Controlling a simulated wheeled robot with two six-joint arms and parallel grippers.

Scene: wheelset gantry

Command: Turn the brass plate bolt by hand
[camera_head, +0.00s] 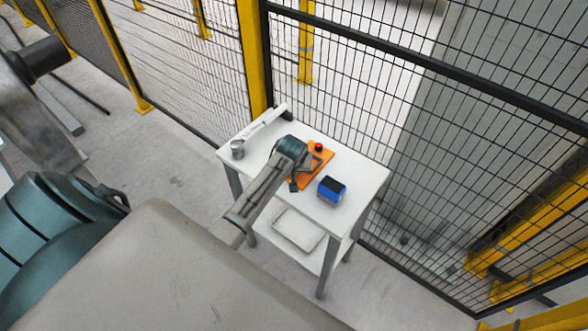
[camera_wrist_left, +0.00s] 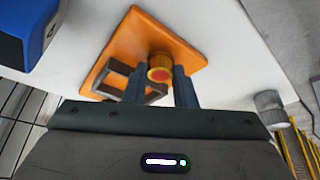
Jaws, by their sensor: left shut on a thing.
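The brass bolt (camera_wrist_left: 159,70), with a reddish end face, stands on an orange plate (camera_wrist_left: 187,48) in the left wrist view. My left gripper (camera_wrist_left: 160,82) has its two dark fingers on either side of the bolt and is shut on it. In the head view, my left gripper (camera_head: 303,166) is over the orange plate (camera_head: 326,154) on the white table and hides part of it. A small red-topped thing (camera_head: 318,147) shows at the plate's far side; I cannot tell whether it is the bolt. My right gripper is not in view.
A grey frame (camera_wrist_left: 112,82) lies on the plate beside the bolt. A blue box (camera_head: 331,190) stands right of the plate on the white table (camera_head: 366,185). A grey cup (camera_head: 238,149) stands at the left end. Mesh fencing (camera_head: 350,80) rises behind the table.

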